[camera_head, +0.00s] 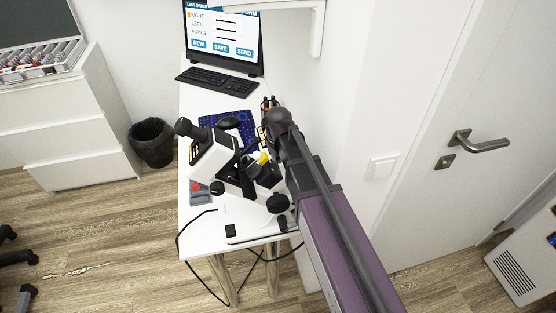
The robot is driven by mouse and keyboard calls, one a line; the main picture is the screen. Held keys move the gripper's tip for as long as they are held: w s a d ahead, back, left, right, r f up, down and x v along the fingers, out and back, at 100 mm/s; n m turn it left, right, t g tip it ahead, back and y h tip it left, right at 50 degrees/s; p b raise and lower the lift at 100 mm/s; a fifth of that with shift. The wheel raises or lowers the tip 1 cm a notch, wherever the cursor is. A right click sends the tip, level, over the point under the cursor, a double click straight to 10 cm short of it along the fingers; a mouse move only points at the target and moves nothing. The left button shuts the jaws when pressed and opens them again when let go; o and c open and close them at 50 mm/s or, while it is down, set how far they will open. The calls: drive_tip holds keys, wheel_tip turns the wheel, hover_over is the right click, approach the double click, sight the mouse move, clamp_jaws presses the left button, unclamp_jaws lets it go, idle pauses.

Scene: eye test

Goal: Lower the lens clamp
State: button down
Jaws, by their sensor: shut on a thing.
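The lensmeter (212,160), white and black with an eyepiece at its upper left, stands tilted on a white base on the narrow desk. My arm reaches in from the lower right and bends down at the lensmeter's right side. My gripper (249,176) is dark and sits at the middle of the lensmeter, among its black parts. It is shut on a small part there, which appears to be the lens clamp. The fingertips and the clamp are too small and dark to tell apart clearly. A yellow piece (262,158) shows just above them.
A blue tray (213,121), a keyboard (217,82) and a monitor (226,35) are behind the lensmeter on the desk (192,97). A grey and red item (199,191) lies at its left. A black cable (187,231) hangs over the left edge. The wall is close on the right.

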drive_tip(key=shift+d+t, duration=0.1)
drive_tip(key=shift+t, duration=0.2)
drive_tip(key=c, duration=0.7)
unclamp_jaws()
drive_tip(key=shift+c, duration=0.2)
drive_tip(key=shift+s, duration=0.1)
